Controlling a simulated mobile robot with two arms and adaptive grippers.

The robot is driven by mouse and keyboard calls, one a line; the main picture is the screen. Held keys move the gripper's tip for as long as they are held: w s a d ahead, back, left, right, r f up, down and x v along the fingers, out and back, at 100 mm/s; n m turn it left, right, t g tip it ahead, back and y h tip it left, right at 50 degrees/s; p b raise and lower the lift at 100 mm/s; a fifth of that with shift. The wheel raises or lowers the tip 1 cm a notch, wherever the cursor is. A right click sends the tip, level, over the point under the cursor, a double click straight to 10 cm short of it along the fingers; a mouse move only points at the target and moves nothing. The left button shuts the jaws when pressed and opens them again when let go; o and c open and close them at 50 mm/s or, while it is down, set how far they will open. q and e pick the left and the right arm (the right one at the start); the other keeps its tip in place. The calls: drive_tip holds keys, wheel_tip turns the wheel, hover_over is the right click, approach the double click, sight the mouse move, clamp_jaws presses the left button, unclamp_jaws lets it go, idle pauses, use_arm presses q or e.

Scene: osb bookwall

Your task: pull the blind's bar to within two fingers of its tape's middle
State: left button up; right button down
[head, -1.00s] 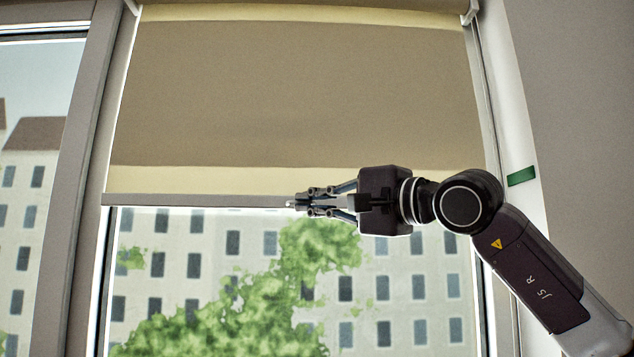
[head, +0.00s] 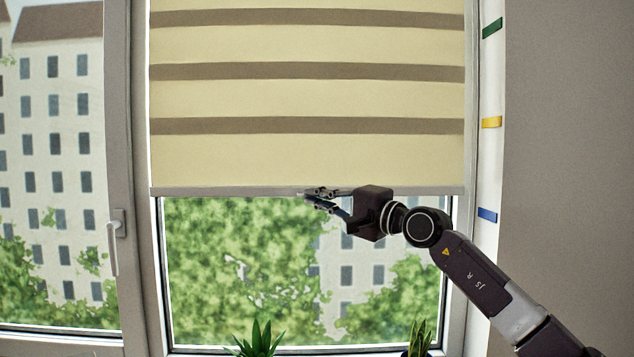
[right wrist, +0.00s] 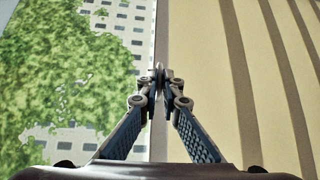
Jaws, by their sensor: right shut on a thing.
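The cream and brown striped blind (head: 300,98) hangs over the window, with its thin grey bar (head: 230,191) along the bottom edge, roughly level. My right gripper (head: 306,194) is shut on the bar near its middle. In the right wrist view, the fingertips (right wrist: 161,74) meet at the bar (right wrist: 159,130). Three tapes are on the white frame to the right: green (head: 492,28) at the top, yellow (head: 491,122) in the middle, blue (head: 487,215) lowest. The bar is below the yellow tape and a little above the blue one. My left gripper is not in view.
A window handle (head: 116,236) is on the frame left of the blind. Two plants, one left (head: 256,340) and one right (head: 419,338), stand low in front of the window. The glass below the bar is otherwise clear.

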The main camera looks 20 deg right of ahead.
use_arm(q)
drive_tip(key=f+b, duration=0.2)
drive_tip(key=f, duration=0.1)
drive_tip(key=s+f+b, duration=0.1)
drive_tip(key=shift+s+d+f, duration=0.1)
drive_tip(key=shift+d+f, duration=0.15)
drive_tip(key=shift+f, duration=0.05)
use_arm(e)
wheel_tip(320, 180, down, 6)
drive_tip(key=shift+f, duration=0.2)
drive_tip(key=c, duration=2.1)
unclamp_jaws()
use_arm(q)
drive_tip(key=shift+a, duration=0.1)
